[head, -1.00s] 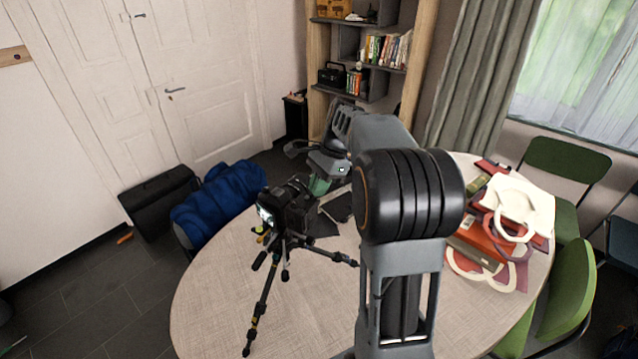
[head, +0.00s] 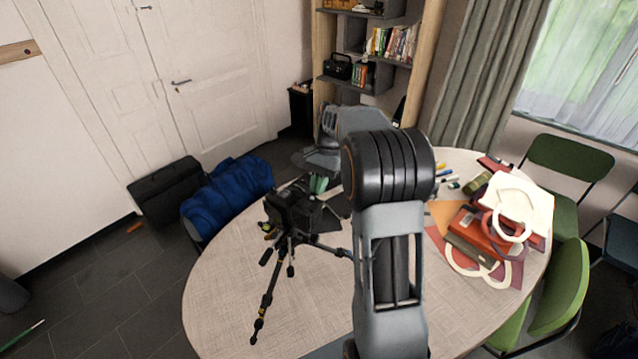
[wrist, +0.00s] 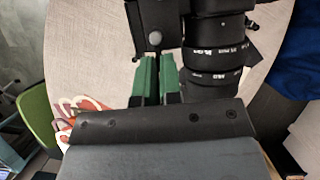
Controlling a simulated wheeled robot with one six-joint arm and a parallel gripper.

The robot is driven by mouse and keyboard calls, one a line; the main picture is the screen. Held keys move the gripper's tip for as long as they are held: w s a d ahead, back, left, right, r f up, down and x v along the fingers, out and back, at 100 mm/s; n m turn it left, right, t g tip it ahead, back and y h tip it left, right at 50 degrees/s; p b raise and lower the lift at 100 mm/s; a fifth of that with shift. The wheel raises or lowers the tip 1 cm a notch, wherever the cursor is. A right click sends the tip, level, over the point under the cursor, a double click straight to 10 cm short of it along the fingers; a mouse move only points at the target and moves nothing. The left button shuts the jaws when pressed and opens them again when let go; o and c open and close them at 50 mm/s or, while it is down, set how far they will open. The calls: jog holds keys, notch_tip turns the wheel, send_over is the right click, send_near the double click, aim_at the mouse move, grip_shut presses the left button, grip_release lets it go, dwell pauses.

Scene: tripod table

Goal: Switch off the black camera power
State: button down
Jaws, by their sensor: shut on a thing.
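The black camera (head: 292,206) stands on a black tripod (head: 268,300) on the round table. Its rear screen looks dark. In the wrist view its ringed lens (wrist: 215,50) is at the upper right and part of its body (wrist: 150,22) is at the top. My gripper (head: 318,184) is at the camera's top, on its far side in the head view. Its green fingers (wrist: 159,75) are close together beside the lens, with their tips against the camera. The small part between the tips is hidden, and the power switch cannot be made out.
Red and white bags (head: 490,225) and small items lie on the table's right side. Green chairs (head: 560,290) stand at the right. A blue bag (head: 228,195) and a black case (head: 165,190) are beyond the table's left edge. The table's front left (head: 215,300) is clear.

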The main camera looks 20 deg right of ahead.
dwell(0.3)
jog(key=c, duration=1.3)
grip_release()
jog(key=v, duration=1.3)
jog(key=shift+w+d+r, duration=0.1)
jog(key=shift+d+r, duration=0.05)
jog(key=shift+r, duration=0.2)
